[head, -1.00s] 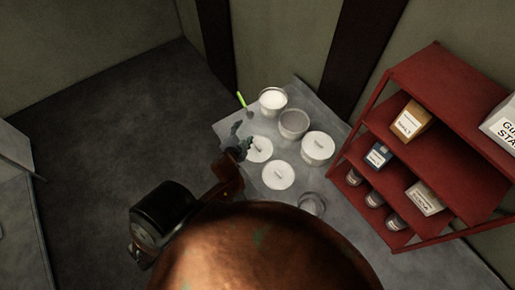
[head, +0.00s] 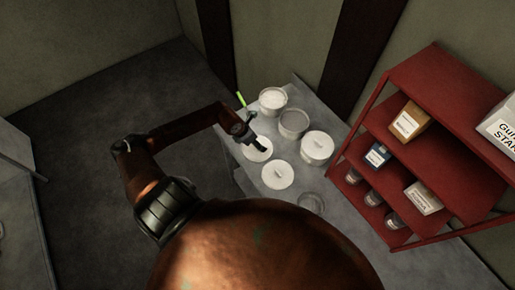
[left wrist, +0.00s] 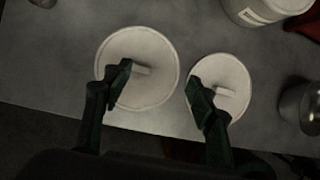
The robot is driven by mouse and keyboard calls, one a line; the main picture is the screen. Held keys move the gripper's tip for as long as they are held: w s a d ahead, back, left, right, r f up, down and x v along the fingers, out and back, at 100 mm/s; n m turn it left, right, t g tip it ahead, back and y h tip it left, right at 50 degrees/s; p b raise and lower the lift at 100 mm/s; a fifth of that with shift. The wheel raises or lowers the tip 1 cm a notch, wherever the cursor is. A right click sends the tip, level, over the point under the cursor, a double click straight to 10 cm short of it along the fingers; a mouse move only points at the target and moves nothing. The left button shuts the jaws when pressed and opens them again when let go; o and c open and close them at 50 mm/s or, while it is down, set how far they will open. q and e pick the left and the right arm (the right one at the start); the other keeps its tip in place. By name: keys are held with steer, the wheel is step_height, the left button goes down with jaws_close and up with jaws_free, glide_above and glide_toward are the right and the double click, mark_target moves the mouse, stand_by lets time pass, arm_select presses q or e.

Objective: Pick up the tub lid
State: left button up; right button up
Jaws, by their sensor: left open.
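Two loose white lids with bar handles lie on the grey table: one farther left (head: 262,156) and one nearer the front (head: 277,176). In the left wrist view the left lid (left wrist: 150,92) looks larger than the right lid (left wrist: 232,80). My left gripper (head: 256,146) is open and empty above the left lid, partly hiding it. In the left wrist view its fingers (left wrist: 160,90) are spread: one overlaps the left lid beside its handle, the other overlaps the right lid's near-left part. My right gripper is out of view.
A white-filled tub (head: 273,99), a grey-filled tub (head: 294,122) and a lidded tub (head: 317,147) stand behind. A green-handled tool (head: 240,99) lies at the far-left edge. A glass jar (head: 311,203) stands at front. A red shelf (head: 440,75) stands right.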

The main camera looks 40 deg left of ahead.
arm_select(q)
steer(key=shift+s+a+f+y, duration=0.1)
steer(key=shift+a+f+y, duration=0.4)
steer(key=shift+a, duration=0.5)
steer(key=shift+x, duration=1)
steer(key=shift+s+a+p+x, duration=0.1)
steer(key=shift+p+x, duration=0.2)
steer(key=shift+x, duration=0.55)
steer(key=shift+s+a+p+x, duration=0.15)
steer(key=shift+p+x, duration=0.2)
steer(key=shift+x, duration=0.55)
steer(key=shift+s+a+p+x, duration=0.1)
steer(key=shift+p+x, duration=0.2)
steer(key=shift+x, duration=0.55)
steer(key=shift+f, duration=0.15)
steer(key=shift+c, duration=0.6)
steer(key=c, duration=1)
